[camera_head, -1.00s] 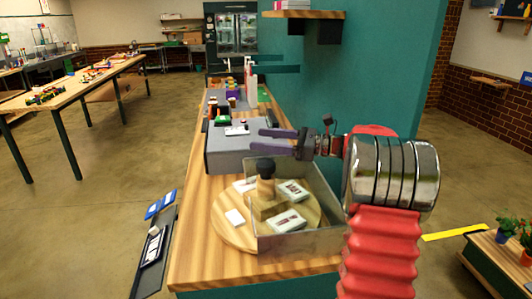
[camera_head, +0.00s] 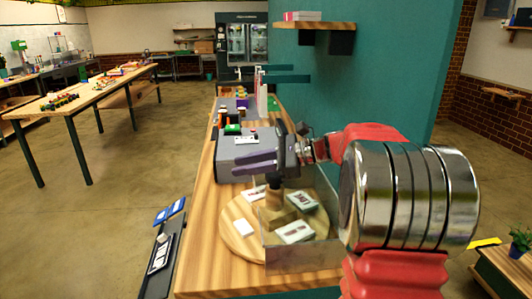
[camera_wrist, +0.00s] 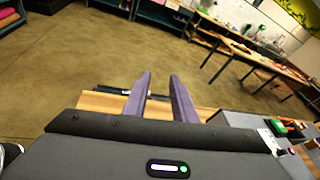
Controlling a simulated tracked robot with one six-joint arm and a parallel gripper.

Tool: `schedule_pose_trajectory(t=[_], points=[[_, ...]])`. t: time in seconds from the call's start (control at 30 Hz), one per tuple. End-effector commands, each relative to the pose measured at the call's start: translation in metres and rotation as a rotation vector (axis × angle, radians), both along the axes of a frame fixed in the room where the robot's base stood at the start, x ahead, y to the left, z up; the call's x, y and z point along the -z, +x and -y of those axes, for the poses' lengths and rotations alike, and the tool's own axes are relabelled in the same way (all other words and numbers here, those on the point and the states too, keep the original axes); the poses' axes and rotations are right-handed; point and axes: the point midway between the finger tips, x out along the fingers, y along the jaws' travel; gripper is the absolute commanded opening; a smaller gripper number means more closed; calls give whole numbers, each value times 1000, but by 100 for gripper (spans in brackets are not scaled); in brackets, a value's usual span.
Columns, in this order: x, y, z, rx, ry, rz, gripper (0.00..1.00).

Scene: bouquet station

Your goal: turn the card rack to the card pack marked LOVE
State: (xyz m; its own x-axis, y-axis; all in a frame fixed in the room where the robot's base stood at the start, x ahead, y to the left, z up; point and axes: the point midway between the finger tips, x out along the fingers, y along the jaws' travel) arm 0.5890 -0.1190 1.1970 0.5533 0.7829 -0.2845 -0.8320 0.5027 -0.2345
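The card rack is a round wooden turntable (camera_head: 238,247) on the near end of the counter, with a block and a black-topped post (camera_head: 274,187) at its centre. White card packs lie around it: one front right (camera_head: 295,232), one back right (camera_head: 302,201), one at the back (camera_head: 253,194) and a plain-looking one at left (camera_head: 243,227). Their lettering is too small to read, so I cannot tell which says LOVE. My gripper (camera_head: 236,164) is above and behind the post, purple fingers pointing left. The fingers are apart and empty in the wrist view (camera_wrist: 160,75).
A clear-walled guard (camera_head: 292,257) encloses the rack's right and front part. A grey box (camera_head: 231,172) with small controls stands behind the rack. A dark side panel (camera_head: 160,255) hangs at the counter's left edge. A teal wall (camera_head: 385,90) rises at right.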

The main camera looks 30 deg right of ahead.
Motion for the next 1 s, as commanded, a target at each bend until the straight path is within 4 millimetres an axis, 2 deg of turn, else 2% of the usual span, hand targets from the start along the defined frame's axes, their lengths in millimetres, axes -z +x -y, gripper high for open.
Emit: schedule_pose_trajectory(t=[0.03,0.2,0.33,0.5,0.7,1.0], points=[[1,-9,-19,-33,-60,9,21],[15,-44,-64,-148,-280,48,9],[27,-74,-92,-245,-446,89,0],[43,-115,-118,-381,-660,158,0],[61,-163,-136,-555,-908,261,0],[86,-226,-140,-833,-1269,448,0]])
